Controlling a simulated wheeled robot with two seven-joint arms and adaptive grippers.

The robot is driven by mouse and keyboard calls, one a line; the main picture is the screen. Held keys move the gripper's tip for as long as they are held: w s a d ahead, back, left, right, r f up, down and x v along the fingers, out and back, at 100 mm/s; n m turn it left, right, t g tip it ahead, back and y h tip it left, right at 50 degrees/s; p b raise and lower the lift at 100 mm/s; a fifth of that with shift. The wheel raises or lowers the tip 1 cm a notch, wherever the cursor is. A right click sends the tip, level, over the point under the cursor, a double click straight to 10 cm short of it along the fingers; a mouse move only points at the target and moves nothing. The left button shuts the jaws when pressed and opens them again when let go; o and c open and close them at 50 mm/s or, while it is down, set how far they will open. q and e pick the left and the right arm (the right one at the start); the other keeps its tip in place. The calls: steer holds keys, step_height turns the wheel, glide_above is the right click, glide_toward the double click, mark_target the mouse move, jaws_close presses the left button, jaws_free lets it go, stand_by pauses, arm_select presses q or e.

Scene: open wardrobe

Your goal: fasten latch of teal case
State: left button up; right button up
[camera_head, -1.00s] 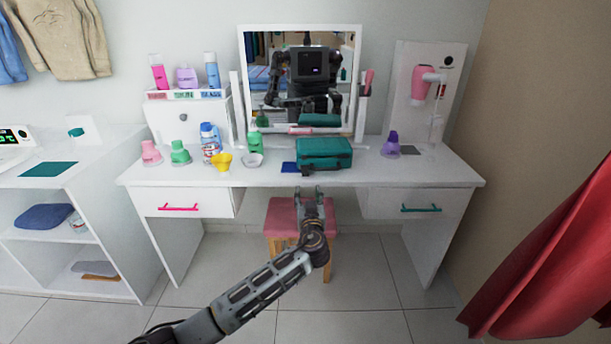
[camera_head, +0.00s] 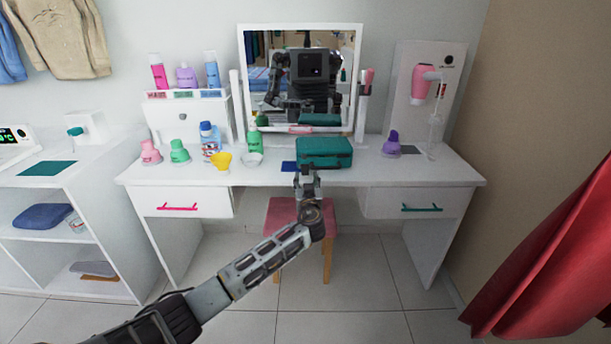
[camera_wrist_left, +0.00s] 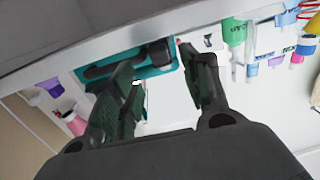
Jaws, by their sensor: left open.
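The teal case (camera_head: 325,151) stands on the white vanity table, in front of the mirror, with its lid down. Its latch is too small to make out in the head view. My left gripper (camera_head: 305,172) is open and empty at the table's front edge, just in front of the case's left part. In the left wrist view the teal case (camera_wrist_left: 98,74) shows past the fingers of my left gripper (camera_wrist_left: 158,60), with dark parts on its front; I cannot tell which is the latch. The fingers partly hide the case. My right gripper is out of view.
A purple bottle (camera_head: 391,145) stands to the right. A pink stool (camera_head: 288,214) is under the table.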

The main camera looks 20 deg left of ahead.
mark_target(305, 171)
arm_select(q)
steer(key=shift+x, duration=1.2)
steer(key=shift+b+x, duration=0.4)
steer(key=shift+x, duration=0.8)
steer(key=shift+w+a, duration=0.15)
steer(key=shift+w, duration=0.15)
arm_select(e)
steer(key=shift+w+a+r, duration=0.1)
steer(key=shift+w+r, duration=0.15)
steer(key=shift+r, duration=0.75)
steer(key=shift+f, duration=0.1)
arm_select(q)
steer(key=c, duration=1)
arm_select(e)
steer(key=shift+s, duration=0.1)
